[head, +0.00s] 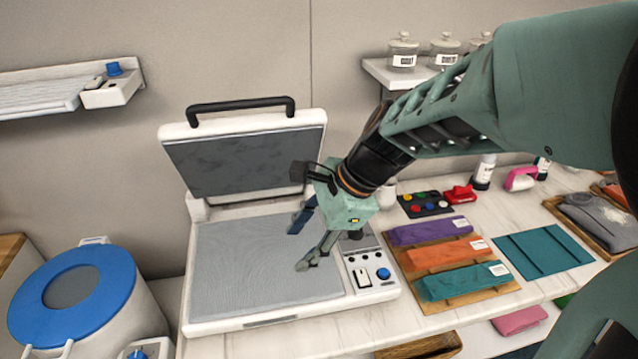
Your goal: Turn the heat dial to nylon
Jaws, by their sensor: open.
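A white heat press (193,291) stands on the counter with its lid (245,160) raised and its grey lower plate (255,270) bare. A control panel (372,295) runs along the press's right side. It carries a blue knob (383,273), a white rocker switch (362,277) and small buttons. The markings around the knob are too small to read. My gripper (300,245) is open and empty. Its fingers hang above the lower plate, to the left of the panel, apart from the knob. My gripper and wrist cover part of the panel's far end.
Folded purple, orange and teal cloths (448,257) lie on a wooden board right of the press. A teal cloth (545,250) lies farther right. A blue-lidded drum (72,290) stands at left. Jars (402,52) sit on a shelf behind my arm.

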